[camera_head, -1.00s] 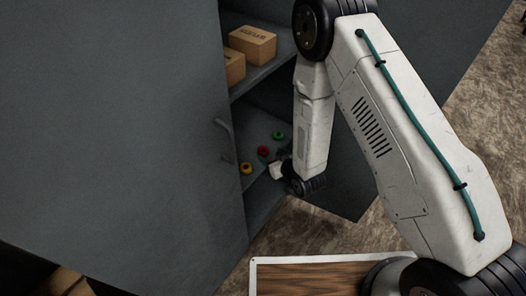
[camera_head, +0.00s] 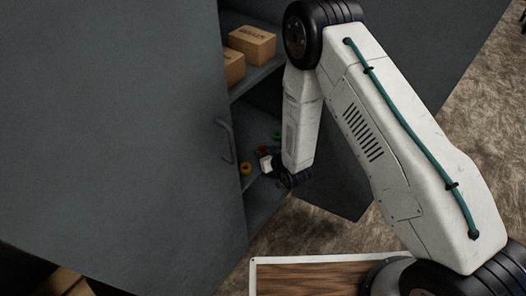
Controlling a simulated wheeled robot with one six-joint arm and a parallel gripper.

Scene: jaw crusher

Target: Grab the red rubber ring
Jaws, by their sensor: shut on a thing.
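The red rubber ring (camera_head: 264,149) is on the lower shelf of the dark cabinet, and only a small part of it shows. My gripper (camera_head: 265,160) is at the ring, shut on it; its white end hides most of the ring. A yellow ring (camera_head: 246,169) lies to the left and nearer the shelf's front. A green ring (camera_head: 277,136) lies behind and to the right, partly hidden by my arm.
Cardboard boxes (camera_head: 252,43) stand on the upper shelf (camera_head: 262,71). A cabinet door with a handle (camera_head: 225,140) stands close on the left. A wooden board with a white rim (camera_head: 300,261) lies at the bottom. Carpeted floor is on the right.

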